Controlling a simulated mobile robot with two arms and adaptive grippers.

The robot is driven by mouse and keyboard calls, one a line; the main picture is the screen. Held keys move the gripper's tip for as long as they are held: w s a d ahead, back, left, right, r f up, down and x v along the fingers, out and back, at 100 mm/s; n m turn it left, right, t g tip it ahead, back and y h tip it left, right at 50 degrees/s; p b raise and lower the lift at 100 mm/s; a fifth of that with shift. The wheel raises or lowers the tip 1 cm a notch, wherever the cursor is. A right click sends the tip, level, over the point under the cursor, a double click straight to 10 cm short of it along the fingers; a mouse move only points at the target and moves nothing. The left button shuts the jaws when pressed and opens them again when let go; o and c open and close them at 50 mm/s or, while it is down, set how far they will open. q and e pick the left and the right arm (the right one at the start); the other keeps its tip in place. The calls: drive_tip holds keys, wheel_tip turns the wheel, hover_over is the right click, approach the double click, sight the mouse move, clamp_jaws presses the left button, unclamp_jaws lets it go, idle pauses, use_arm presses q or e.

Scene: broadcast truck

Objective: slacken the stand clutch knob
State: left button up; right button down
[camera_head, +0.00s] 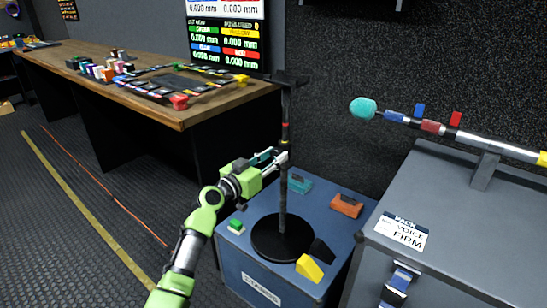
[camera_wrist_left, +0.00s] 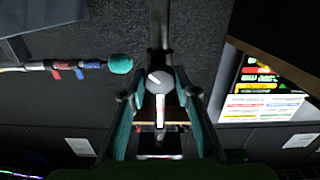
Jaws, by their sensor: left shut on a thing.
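The black stand (camera_head: 283,190) rises from a round black base (camera_head: 268,240) on a blue case. Its clutch knob (camera_wrist_left: 160,82) is a grey round piece with a pale bar across it, seen in the left wrist view. My left gripper (camera_head: 273,157) reaches the pole at about mid-height from the left. In the left wrist view its teal fingers (camera_wrist_left: 160,92) stand on both sides of the knob, shut on it. In the head view the fingers partly hide the knob. My right gripper is in neither view.
The blue case (camera_head: 245,268) also bears a green button, a teal block, an orange block and a yellow wedge. A grey cabinet (camera_head: 460,240) with a teal-tipped microphone (camera_head: 363,108) stands at right. A wooden desk (camera_head: 190,105) is at the back left. Floor at left is clear.

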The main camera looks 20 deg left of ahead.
use_arm(q)
drive_tip(key=shift+n, duration=1.6)
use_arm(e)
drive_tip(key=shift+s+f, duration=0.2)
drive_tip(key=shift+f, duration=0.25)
use_arm(q)
drive_tip(key=o, duration=1.1)
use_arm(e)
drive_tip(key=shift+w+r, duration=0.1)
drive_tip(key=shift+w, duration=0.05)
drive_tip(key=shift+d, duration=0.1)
